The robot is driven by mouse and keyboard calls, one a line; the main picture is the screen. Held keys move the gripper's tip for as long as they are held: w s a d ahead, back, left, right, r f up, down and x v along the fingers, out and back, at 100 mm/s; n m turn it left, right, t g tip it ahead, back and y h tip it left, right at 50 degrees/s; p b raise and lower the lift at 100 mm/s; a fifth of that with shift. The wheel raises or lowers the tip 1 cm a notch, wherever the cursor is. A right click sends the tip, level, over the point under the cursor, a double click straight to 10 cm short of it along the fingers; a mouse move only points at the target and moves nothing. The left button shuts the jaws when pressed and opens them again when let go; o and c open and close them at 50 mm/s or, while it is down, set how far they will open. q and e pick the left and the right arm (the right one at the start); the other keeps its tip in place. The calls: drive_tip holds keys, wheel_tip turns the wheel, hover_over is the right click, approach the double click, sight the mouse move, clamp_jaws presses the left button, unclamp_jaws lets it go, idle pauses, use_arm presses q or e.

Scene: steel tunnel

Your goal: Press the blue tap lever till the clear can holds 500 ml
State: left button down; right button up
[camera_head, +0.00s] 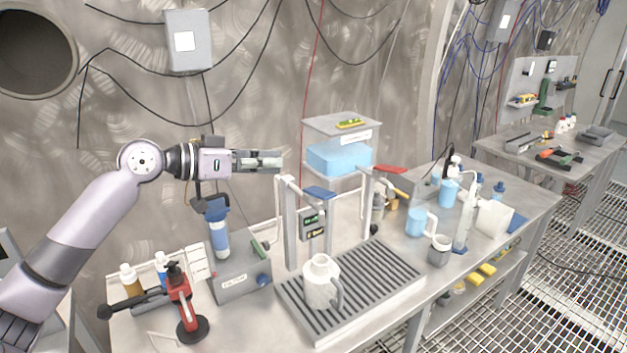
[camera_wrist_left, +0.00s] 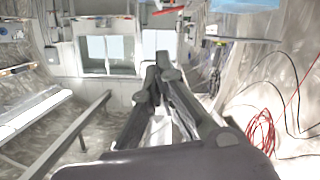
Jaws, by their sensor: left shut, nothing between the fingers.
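The blue tap lever (camera_head: 319,193) sits on top of a tap post above the drip tray (camera_head: 385,296), in the middle of the head view. The clear can (camera_head: 320,284), pale with a grey handle on its right, stands upright on the tray grille below that tap. Its liquid level cannot be read. My left gripper (camera_head: 279,160) is shut and empty, held level to the left of the blue lever and higher in the picture, apart from it. Its closed fingers (camera_wrist_left: 160,72) also show in the left wrist view. My right gripper is not in view.
A red lever (camera_head: 390,169) tops a second tap post to the right. A small display box (camera_head: 312,224) hangs by the blue tap. A blue water tank (camera_head: 340,158) stands behind. A grey box (camera_head: 240,277) and bottles crowd the bench's left; jugs (camera_head: 417,222) stand right.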

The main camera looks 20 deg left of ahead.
use_arm(q)
drive_tip(key=p, duration=0.6)
hover_over(317, 195)
wheel_tip(317, 195, down, 5)
drive_tip(key=shift+w+a+r, duration=0.1)
drive_tip(key=shift+r, duration=0.05)
drive_tip(key=shift+f, duration=0.85)
